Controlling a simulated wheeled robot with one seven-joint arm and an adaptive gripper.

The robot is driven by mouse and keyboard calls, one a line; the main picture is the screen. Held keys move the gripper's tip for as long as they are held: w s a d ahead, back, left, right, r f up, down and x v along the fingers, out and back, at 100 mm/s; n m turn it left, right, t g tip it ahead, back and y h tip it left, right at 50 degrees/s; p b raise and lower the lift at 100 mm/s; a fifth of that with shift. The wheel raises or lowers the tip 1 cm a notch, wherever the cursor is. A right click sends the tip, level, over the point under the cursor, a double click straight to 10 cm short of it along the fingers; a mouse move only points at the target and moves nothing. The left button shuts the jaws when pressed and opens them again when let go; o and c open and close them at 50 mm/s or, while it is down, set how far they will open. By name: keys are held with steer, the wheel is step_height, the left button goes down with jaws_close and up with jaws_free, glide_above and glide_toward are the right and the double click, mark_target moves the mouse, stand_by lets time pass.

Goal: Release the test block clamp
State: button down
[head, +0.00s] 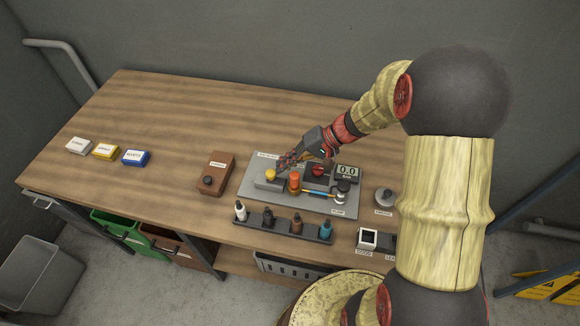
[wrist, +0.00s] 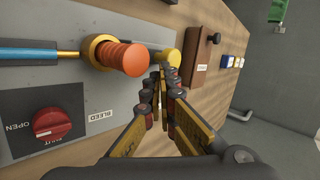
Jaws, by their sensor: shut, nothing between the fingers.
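The test block (head: 262,184) is a grey block on a grey plate, with a yellow knob (head: 271,174) on it. The yellow knob also shows in the wrist view (wrist: 172,60), just beyond my fingertips. An orange ribbed fitting (head: 294,182) sits beside it, joined to a blue hose; it is large in the wrist view (wrist: 122,57). My gripper (head: 283,162) is shut and empty, close to the yellow knob. In the wrist view its fingertips (wrist: 160,76) overlap the knob's edge; I cannot tell whether they touch it.
A red bleed knob (wrist: 52,122) has OPEN and SHUT marks. A gauge (head: 347,171) reads 0.0 BAR. A brown box (head: 216,173) with a black knob stands left of the plate. A rack of several bottles (head: 284,228) lies in front. The table's back left is clear.

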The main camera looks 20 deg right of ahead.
steer(key=shift+w+a, duration=0.5)
steer(key=shift+a, duration=0.3)
steer(key=shift+d+r, duration=0.1)
steer(key=v, duration=1.2)
